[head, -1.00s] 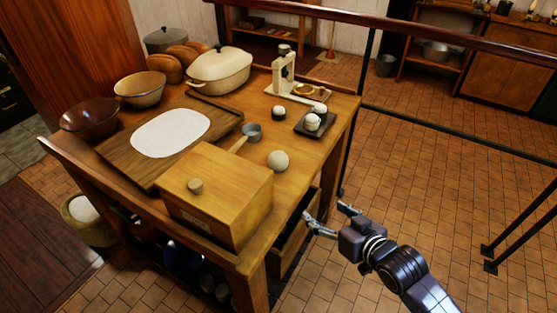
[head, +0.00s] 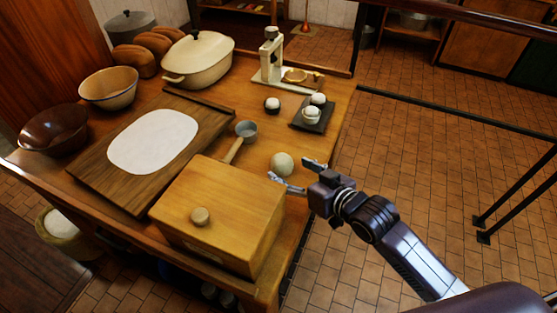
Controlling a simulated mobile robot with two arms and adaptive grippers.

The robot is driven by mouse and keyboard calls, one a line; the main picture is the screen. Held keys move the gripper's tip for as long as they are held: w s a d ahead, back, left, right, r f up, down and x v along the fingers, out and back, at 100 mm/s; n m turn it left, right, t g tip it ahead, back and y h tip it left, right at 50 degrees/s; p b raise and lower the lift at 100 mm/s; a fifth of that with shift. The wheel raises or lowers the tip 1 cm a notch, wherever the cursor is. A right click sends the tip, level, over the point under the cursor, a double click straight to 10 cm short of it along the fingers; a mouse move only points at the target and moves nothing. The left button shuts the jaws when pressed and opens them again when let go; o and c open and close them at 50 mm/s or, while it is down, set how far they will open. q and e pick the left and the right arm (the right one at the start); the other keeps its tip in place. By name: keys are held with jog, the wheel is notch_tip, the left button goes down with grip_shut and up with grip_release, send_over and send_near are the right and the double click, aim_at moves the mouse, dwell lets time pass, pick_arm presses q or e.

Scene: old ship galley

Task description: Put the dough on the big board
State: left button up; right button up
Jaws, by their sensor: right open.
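The dough (head: 282,164) is a pale round ball near the right edge of the wooden table, right of the wooden box. The big board (head: 190,148) is a dark wooden slab with a flat white patch on top, lying at the left of the table. My right gripper (head: 289,170) is open, with its fingers pointing left at the dough's near right side. One fingertip shows just below the ball and the other to its right; I cannot tell whether they touch it. My left gripper is out of view.
A lidded wooden box (head: 225,215) and a small long-handled scoop (head: 246,130) lie between dough and board. Behind are a balance scale (head: 271,60), a dark tray (head: 325,118) with pale balls, a cream pot (head: 205,62), loaves and bowls (head: 108,90).

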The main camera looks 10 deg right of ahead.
aim_at(281, 163)
jog(key=shift+p+x, duration=0.5)
jog(key=shift+x, duration=2.45)
jog(key=shift+d, duration=0.15)
jog(key=shift+c, duration=0.5)
jog(key=shift+r, duration=0.1)
jog(key=c, duration=1.4)
